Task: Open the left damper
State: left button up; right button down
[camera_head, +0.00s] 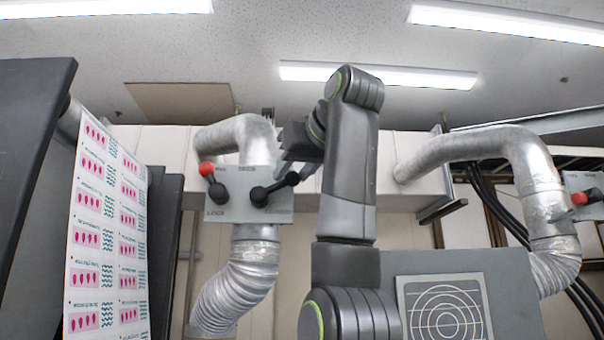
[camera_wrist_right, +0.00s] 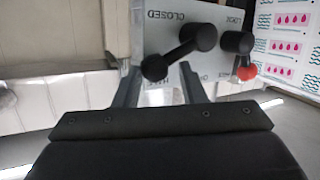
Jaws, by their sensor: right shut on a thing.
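The left damper's grey plate (camera_head: 234,212) sits on a silver duct left of centre in the head view. Its black lever (camera_head: 272,190) points up and right. A second, shorter lever with a red knob (camera_head: 206,169) stands at the plate's left. My right gripper (camera_head: 294,173) is shut on the black lever's knob, at the plate's right edge. In the right wrist view the black knob (camera_wrist_right: 155,67) lies between the two fingers, and the red knob (camera_wrist_right: 246,72) is to the right. "CLOSED" and "LOCK" show on the plate there. My left gripper is out of view.
A similar plate with a red knob (camera_head: 579,198) is at the far right, beside another bent silver duct (camera_head: 487,146). A printed web (camera_head: 105,240) hangs at left next to dark panels. A grey panel with a circular target (camera_head: 445,312) is at lower right.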

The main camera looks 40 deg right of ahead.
jog(key=shift+w+a+f+n+g, duration=0.1)
jog(key=shift+w+a+n+g, duration=0.1)
jog(key=shift+n+g, duration=0.15)
dwell(0.3)
jog(key=c, duration=1.3)
grip_release()
jog(key=shift+o, duration=1.1)
jog(key=shift+w+a, duration=0.1)
jog(key=shift+w, duration=0.1)
jog(key=o, duration=0.4)
jog(key=shift+w+a, duration=0.25)
jog(key=shift+w, duration=0.3)
jog(key=b+v, duration=0.3)
jog(key=v, duration=1.4)
jog(key=shift+s+b, duration=0.3)
jog(key=shift+s, duration=0.15)
jog(key=shift+d, duration=0.1)
